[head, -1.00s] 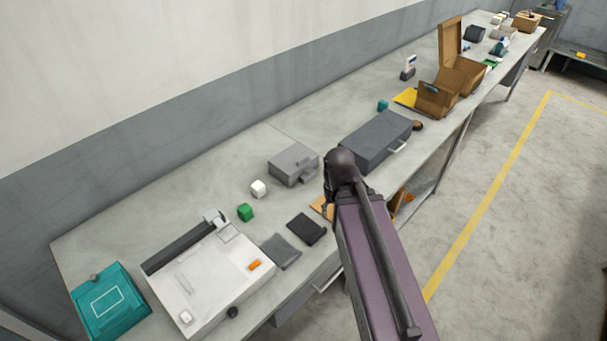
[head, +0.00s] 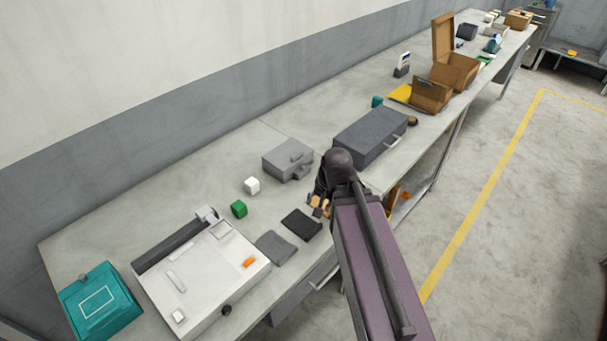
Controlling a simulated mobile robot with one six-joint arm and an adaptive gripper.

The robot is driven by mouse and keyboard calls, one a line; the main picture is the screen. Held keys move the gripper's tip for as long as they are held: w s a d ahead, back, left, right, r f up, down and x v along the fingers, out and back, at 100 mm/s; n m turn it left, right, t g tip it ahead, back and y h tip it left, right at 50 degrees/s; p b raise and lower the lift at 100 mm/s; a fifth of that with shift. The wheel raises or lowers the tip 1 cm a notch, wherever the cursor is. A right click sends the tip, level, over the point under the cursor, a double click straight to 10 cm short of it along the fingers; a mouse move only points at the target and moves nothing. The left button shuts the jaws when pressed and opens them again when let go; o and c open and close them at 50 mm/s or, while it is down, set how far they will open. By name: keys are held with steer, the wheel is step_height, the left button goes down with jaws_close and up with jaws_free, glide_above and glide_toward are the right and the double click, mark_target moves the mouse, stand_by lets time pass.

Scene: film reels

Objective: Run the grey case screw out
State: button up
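A light grey case (head: 288,160) with a raised clasp or handle on its front lies on the bench, just left of my arm. I cannot make out a screw on either. My gripper (head: 319,207) is small and mostly hidden under my dark wrist, above the bench's front part, right of the black flat pouch. Tan bits show at its tip. I cannot tell whether it is open or holds anything.
A white machine (head: 205,275) and teal box (head: 100,302) fill the left end. Brown cartons (head: 452,75) stand farther right.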

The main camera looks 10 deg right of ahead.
mark_target(303, 168)
steer(key=w+d+f+m+t+y+b, duration=0.1)
steer(key=w+m+t+b, duration=0.2)
steer(key=m, duration=0.4)
steer(key=w+d+f+m+t+y+b, duration=0.1)
steer(key=w+f+m+t+b, duration=0.1)
steer(key=w+m+b, duration=0.3)
steer(key=w+d+f+m+t+y+b, duration=0.1)
steer(key=w+m+t+b, duration=0.3)
steer(key=m, duration=0.7)
steer(key=shift+w+d+f+b, duration=0.3)
steer(key=shift+d+f+b, duration=0.15)
steer(key=shift+f+b, duration=0.3)
steer(key=shift+w+d+r+m+t+b, duration=0.1)
steer(key=shift+w+d+m+t+b, duration=0.15)
steer(key=shift+m, duration=0.4)
steer(key=shift+w+d+r+m+t+b, duration=0.1)
steer(key=shift+d+m+t+b, duration=0.15)
steer(key=shift+m, duration=0.35)
steer(key=shift+w+d+r+m+t+b, duration=0.1)
steer(key=shift+w+d+m+t+b, duration=0.2)
steer(key=shift+m, duration=0.35)
steer(key=b+x, duration=0.5)
steer(key=x, duration=0.8)
steer(key=shift+w+a+f, duration=0.15)
steer(key=shift+w, duration=0.1)
jaws_close()
steer(key=shift+a, duration=0.3)
steer(key=shift+d, duration=0.25)
